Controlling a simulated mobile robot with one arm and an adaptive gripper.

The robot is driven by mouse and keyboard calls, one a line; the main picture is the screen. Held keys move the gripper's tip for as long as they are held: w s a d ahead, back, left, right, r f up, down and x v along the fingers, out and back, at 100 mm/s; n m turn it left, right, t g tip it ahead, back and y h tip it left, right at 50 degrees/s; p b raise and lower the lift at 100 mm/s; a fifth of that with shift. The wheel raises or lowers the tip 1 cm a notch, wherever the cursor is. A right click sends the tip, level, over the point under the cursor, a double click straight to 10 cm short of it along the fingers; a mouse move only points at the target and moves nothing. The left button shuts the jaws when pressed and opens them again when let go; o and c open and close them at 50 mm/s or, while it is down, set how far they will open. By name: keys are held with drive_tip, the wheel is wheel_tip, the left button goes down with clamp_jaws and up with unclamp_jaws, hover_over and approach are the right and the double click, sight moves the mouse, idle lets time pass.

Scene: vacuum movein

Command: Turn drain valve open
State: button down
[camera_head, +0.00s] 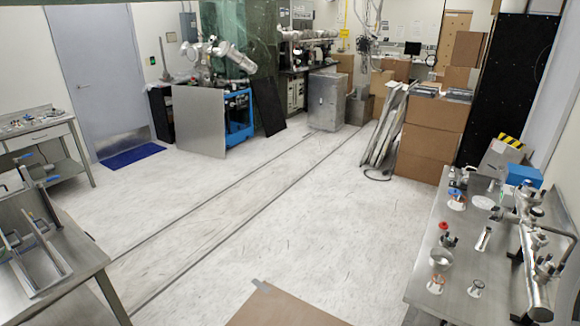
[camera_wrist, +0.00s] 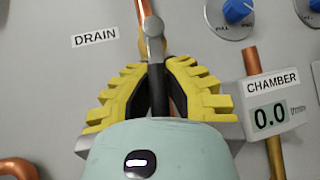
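In the wrist view, the drain valve (camera_wrist: 154,27) sits on a copper pipe beside the DRAIN label (camera_wrist: 95,37). It has a grey metal hub, and its dark lever handle (camera_wrist: 157,80) points down the picture, toward my gripper, roughly in line with the pipe. My gripper (camera_wrist: 160,64) has yellow ribbed fingers with black pads, one on each side of the handle. Their tips come together closely around it, just below the hub. My palm hides the handle's lower end. The head view shows neither the valve nor my gripper.
The wrist view shows a blue knob (camera_wrist: 237,10) upper right, a CHAMBER readout (camera_wrist: 270,114) of 0.0, and copper pipes at both sides. In the head view, a steel table (camera_head: 440,268) with vacuum fittings stands right, a workbench (camera_head: 85,262) left. The floor between is mostly clear.

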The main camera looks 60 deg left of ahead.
drive_tip(key=shift+s+r+n+t, duration=0.1)
drive_tip(key=shift+n+t, duration=0.5)
drive_tip(key=shift+s+r+n+t, duration=0.1)
drive_tip(key=shift+n+t, duration=0.5)
drive_tip(key=shift+n, duration=0.3)
drive_tip(key=c, duration=1)
unclamp_jaws()
drive_tip(key=shift+s+f, duration=0.1)
drive_tip(key=shift+f, duration=0.1)
drive_tip(key=shift+f, duration=0.1)
drive_tip(key=v, duration=1.2)
